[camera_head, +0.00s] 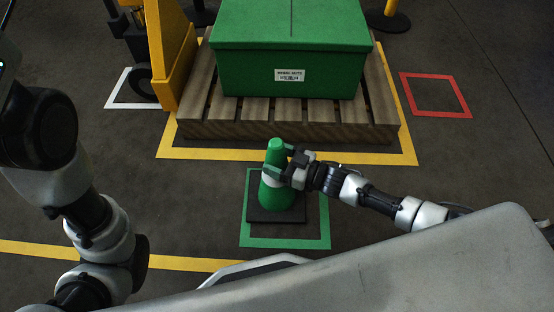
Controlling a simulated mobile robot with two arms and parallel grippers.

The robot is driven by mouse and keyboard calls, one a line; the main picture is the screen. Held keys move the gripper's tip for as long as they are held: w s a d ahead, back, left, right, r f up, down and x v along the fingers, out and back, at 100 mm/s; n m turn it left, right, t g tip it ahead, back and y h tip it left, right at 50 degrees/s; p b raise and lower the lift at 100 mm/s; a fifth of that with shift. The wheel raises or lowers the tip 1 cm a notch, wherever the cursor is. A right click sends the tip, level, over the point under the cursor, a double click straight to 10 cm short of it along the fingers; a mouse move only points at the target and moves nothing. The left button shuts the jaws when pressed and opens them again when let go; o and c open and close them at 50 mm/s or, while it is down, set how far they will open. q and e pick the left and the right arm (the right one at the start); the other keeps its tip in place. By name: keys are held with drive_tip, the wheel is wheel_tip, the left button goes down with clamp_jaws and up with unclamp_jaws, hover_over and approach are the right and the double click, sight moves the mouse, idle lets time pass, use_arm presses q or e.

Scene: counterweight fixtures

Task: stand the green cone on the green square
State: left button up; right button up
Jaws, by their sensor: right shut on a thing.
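The green cone (273,192), with a white band and a dark square base (297,213), is upright over the green square (327,230), a green outline marked on the floor. The cone's base lies inside the outline as seen from above; I cannot tell whether it touches the floor. My right gripper (282,168) comes in from the right and is shut on the upper part of the cone. My left arm shows at the left edge, but its gripper is not in view.
A green box (291,65) sits on a wooden pallet (190,130) inside a yellow floor outline just behind the cone. A red square (469,117) is at the right, and a white square (108,104) at the left beside a yellow vehicle (172,50).

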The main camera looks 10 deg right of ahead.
drive_tip(key=o, duration=1.7)
